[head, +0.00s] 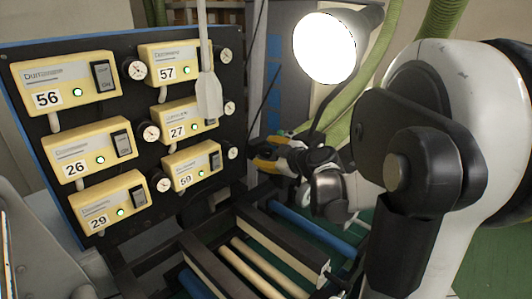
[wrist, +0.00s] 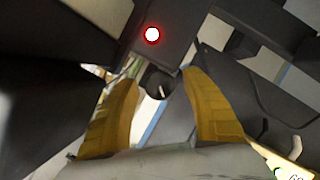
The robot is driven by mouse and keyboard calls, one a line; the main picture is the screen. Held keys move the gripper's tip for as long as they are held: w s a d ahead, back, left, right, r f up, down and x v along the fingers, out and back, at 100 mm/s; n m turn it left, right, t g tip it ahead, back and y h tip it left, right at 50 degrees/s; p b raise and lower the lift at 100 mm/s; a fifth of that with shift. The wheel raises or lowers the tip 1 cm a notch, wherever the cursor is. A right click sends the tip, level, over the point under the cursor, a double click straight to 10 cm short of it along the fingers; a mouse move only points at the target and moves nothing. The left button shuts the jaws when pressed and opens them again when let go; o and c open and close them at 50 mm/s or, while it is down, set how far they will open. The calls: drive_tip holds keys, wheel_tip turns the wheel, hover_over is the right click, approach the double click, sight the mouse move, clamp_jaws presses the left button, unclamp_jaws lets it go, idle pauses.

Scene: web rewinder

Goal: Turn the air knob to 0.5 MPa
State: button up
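My gripper (head: 268,155) is at the middle of the head view, right of the black control panel, pointing left. In the wrist view its two yellow fingers (wrist: 160,80) are apart, with no object clearly held. A small dark rounded part (wrist: 158,84), possibly a knob, shows between and beyond the fingertips; I cannot tell whether it is the air knob or how far away it is. Small white round gauges, such as one at upper left (head: 137,70) and one at lower right (head: 232,152), sit beside the panel's boxes. Their readings are too small to read.
The black panel (head: 140,118) carries several yellow numbered boxes with green lights and switches. A pale hanging handle (head: 208,95) is in front of it. A bright lamp (head: 325,48) is above my gripper, rollers (head: 262,262) below. A red light (wrist: 152,34) glows on a dark block.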

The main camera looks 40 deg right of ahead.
drive_tip(key=shift+s, duration=0.15)
drive_tip(key=v, duration=1.1)
drive_tip(key=shift+s+r, duration=0.15)
drive_tip(key=shift+s, duration=0.2)
drive_tip(key=shift+a, duration=0.2)
drive_tip(key=shift+m+h, duration=0.4)
drive_tip(key=shift+h, duration=0.1)
drive_tip(key=x, duration=0.4)
drive_tip(key=p+x, duration=0.1)
drive_tip(key=x, duration=0.7)
drive_tip(key=shift+w+a, duration=0.15)
drive_tip(key=shift+a, duration=0.1)
